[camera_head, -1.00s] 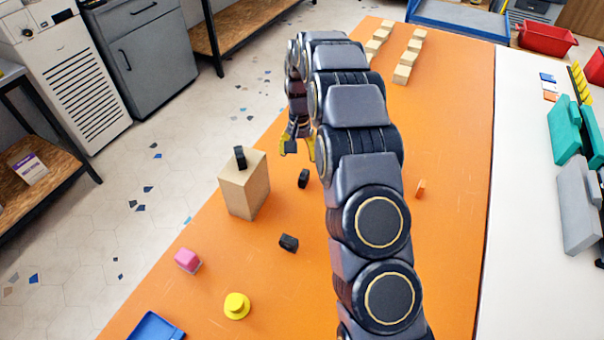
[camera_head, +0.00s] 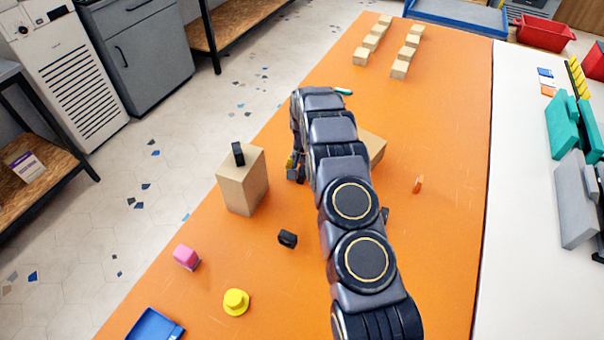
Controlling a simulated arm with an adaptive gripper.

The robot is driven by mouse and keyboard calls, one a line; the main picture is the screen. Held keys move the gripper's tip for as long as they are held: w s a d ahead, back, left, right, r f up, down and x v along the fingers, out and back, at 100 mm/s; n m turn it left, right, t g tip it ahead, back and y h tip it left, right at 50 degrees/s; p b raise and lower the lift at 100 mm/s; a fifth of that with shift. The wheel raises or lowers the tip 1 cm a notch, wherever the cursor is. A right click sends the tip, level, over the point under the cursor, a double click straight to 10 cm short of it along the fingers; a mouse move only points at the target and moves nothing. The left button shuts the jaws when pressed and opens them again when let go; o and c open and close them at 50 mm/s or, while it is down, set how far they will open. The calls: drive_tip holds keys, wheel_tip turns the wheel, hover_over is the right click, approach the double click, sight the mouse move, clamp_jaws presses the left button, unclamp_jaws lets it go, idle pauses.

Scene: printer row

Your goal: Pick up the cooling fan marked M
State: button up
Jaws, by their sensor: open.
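Several small black parts look like cooling fans, and no letter M can be read on any of them. One black fan (camera_head: 238,154) stands on top of a tall wooden block (camera_head: 242,182). Another black fan (camera_head: 288,239) lies on the orange table in front of that block. A dark piece (camera_head: 385,214) shows just right of my arm, mostly hidden. My gripper (camera_head: 294,170) is open, low over the table to the right of the tall block. It is partly covered by my arm, and what lies between its fingers cannot be seen.
A pink cube (camera_head: 186,257), a yellow round piece (camera_head: 236,302) and a blue tray (camera_head: 155,325) are at the front left. A second wooden block (camera_head: 373,148) is partly behind my arm. Small wooden blocks (camera_head: 399,69) stand in rows at the back. An orange piece (camera_head: 418,184) lies right.

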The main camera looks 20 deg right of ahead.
clamp_jaws()
idle(0.4)
